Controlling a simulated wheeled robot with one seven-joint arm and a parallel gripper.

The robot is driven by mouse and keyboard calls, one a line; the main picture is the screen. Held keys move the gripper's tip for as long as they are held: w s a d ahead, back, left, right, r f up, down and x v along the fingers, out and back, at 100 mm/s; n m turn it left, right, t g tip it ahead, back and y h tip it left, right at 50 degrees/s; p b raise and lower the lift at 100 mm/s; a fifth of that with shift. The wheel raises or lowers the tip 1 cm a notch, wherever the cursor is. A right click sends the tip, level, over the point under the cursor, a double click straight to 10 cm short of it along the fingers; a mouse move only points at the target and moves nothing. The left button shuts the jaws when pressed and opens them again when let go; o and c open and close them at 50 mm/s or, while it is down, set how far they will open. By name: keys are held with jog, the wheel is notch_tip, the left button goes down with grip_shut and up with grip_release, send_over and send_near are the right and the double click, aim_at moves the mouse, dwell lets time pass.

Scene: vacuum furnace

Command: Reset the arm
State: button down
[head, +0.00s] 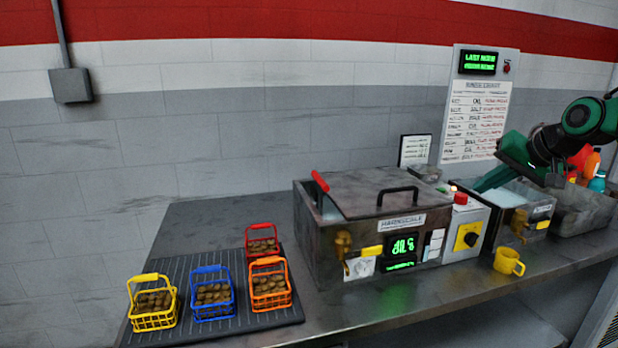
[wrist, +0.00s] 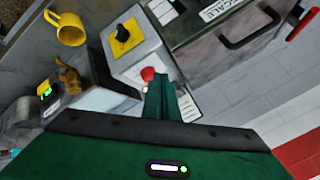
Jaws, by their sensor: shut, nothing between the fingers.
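My green arm comes in from the right in the head view, and my gripper (head: 482,186) hangs above the rear of the control box, close to the open basin at its right. In the wrist view my gripper (wrist: 172,80) shows as two green fingers pressed together with nothing between them. Past the fingertips are the control box (wrist: 138,50) with its red button (wrist: 147,74) and a black knob on a yellow plate. I cannot tell whether the fingers touch anything.
The lidded tank (head: 385,215) stands left of the control box (head: 465,225). A yellow mug (head: 508,262) sits near the bench's front edge. Red, blue, orange and yellow baskets (head: 152,302) of brown pieces stand on or by a dark ribbed mat at left. Bottles (head: 597,182) stand in a bin at right.

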jog(key=s+f+g+h, duration=0.1)
jog(key=s+f+g, duration=0.2)
jog(key=s, duration=0.9)
jog(key=s+f+m+g, duration=0.1)
jog(key=s+f+g, duration=0.1)
jog(key=s+f, duration=0.6)
jog(key=s+a+f+g+h, duration=0.1)
jog(key=s+f+g, duration=0.2)
jog(key=s, duration=1.4)
notch_tip(320, 180, down, 3)
jog(key=shift+r+g+h, duration=0.1)
jog(key=shift+g+h, duration=0.2)
jog(key=shift+w+f, duration=0.3)
jog(key=shift+w, duration=0.3)
dwell(0.6)
